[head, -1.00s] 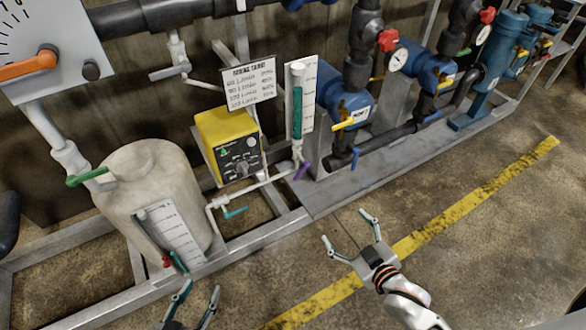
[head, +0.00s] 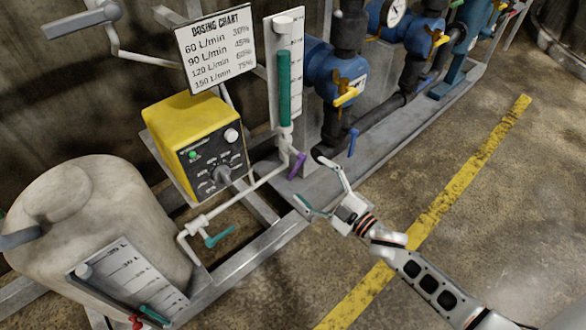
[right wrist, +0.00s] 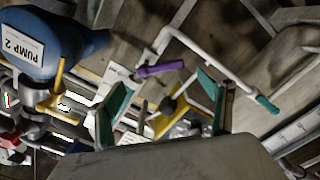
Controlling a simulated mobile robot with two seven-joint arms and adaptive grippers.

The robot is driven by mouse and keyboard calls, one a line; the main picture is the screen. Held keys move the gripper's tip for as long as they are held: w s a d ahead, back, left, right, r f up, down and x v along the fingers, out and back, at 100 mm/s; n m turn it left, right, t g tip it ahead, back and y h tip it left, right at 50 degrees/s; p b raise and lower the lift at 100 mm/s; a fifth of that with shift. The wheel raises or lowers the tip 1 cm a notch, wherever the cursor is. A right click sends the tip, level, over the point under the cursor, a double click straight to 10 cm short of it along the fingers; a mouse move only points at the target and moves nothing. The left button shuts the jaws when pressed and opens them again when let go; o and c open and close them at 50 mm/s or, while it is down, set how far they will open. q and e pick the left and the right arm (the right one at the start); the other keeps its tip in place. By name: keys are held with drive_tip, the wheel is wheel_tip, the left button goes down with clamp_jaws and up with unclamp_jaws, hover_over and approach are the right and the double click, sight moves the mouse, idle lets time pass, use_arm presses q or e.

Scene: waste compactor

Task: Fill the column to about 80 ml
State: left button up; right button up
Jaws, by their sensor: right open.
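The clear column (head: 284,88) stands upright on a white scale board in the head view. Teal liquid fills it to roughly two thirds; the scale numbers are too small to read. A purple valve handle (head: 296,165) sits on the pipe at its foot. My right gripper (head: 308,178) is open just in front and to the right of this handle. In the right wrist view the purple handle (right wrist: 160,68) lies between and beyond the teal fingertips (right wrist: 158,100), apparently untouched. My left gripper is not in view.
A teal lever (head: 219,238) hangs on the pipe from the pale tank (head: 90,220). A yellow dosing pump (head: 195,145) stands under a dosing chart (head: 215,48). Blue pumps (head: 340,75) with yellow levers are right of the column. The floor in front is clear.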

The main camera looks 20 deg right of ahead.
sight(298, 168)
drive_tip(key=x, duration=0.2)
drive_tip(key=b+x, duration=0.1)
drive_tip(key=x, duration=0.2)
drive_tip(key=shift+f, duration=0.2)
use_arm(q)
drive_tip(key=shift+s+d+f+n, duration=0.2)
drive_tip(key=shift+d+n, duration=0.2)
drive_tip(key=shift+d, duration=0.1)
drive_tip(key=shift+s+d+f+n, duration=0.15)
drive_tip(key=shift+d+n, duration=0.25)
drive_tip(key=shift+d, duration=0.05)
use_arm(e)
drive_tip(key=shift+w+a+r, duration=0.15)
drive_tip(key=shift+w+a, duration=0.1)
drive_tip(key=shift+w, duration=0.4)
drive_tip(key=shift+c, duration=0.3)
